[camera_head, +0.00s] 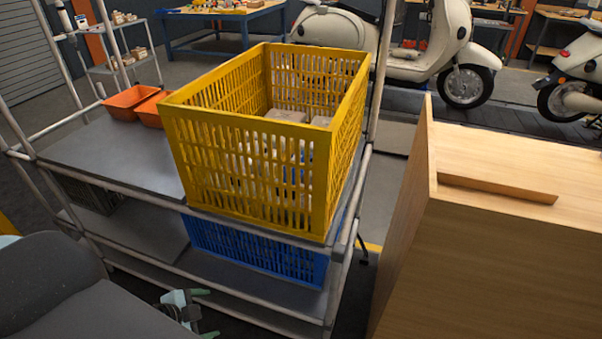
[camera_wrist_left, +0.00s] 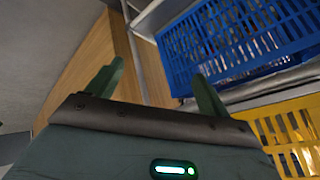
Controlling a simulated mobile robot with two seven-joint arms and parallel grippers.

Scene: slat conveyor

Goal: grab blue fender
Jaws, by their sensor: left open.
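No blue fender shows clearly in either view. A yellow slatted crate (camera_head: 250,175) stands on the upper shelf of a metal rack in the head view, with grey-brown blocks (camera_head: 286,115) inside. Some blue and white shows through its slats, too broken up to identify. My left gripper (camera_head: 205,314) is low in front of the rack, at the bottom of the head view. In the left wrist view its two green fingers (camera_wrist_left: 156,85) are apart with nothing between them. My right gripper is not in view.
A blue slatted crate (camera_head: 262,254) sits on the shelf below the yellow one. Orange bins (camera_head: 130,101) stand at the rack's back left. A wooden cabinet (camera_head: 500,240) stands close on the right. Cream scooters (camera_head: 430,45) are behind. The upper shelf's left part (camera_head: 115,155) is bare.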

